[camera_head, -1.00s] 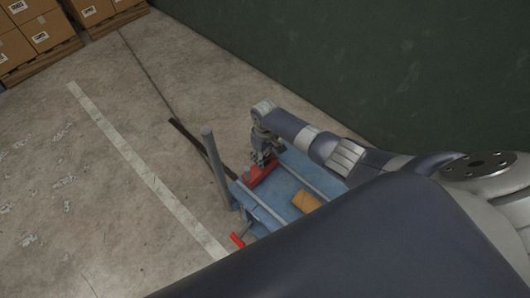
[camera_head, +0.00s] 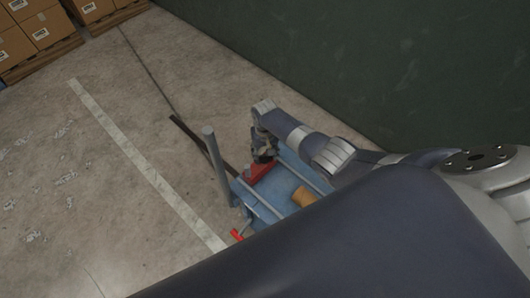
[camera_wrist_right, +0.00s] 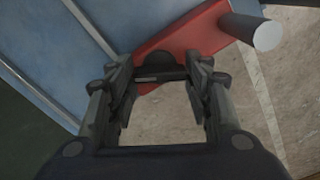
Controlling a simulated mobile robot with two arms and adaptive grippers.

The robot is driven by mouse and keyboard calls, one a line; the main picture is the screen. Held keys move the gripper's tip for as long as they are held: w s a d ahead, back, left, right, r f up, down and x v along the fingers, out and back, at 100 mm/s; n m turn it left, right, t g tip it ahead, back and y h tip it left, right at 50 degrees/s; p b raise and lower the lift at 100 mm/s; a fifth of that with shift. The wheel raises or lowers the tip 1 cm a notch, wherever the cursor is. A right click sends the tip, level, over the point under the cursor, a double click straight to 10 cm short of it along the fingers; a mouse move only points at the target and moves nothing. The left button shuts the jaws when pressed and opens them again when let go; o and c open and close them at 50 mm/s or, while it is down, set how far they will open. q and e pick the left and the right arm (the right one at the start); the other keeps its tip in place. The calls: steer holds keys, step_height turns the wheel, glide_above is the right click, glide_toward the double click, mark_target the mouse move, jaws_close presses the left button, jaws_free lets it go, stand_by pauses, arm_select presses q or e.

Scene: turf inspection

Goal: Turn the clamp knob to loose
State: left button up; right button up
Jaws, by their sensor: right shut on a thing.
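The red clamp piece (camera_head: 257,174) lies at the far left corner of the blue table (camera_head: 283,187) in the head view. My right gripper (camera_head: 265,154) points down over it. In the right wrist view the dark clamp knob (camera_wrist_right: 156,61) shows as a rounded shape on the red clamp piece (camera_wrist_right: 190,35). My right gripper's fingers (camera_wrist_right: 160,85) are shut on the knob, which they partly hide. No knob marking can be read. My left gripper is not in view.
A grey post (camera_head: 217,167) stands upright at the table's left edge, close to the clamp. An orange-brown block (camera_head: 303,196) and a small red part (camera_head: 237,234) are nearby. A dark green wall (camera_head: 350,70) runs behind.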

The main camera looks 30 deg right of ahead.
mark_target(265, 156)
steer(key=o, duration=1)
steer(key=shift+o, duration=0.2)
steer(key=shift+w+r, duration=0.1)
steer(key=shift+r, duration=0.55)
step_height(265, 156, up, 11)
steer(key=shift+f, duration=0.2)
steer(key=shift+s+f, duration=0.1)
steer(key=shift+s, duration=0.1)
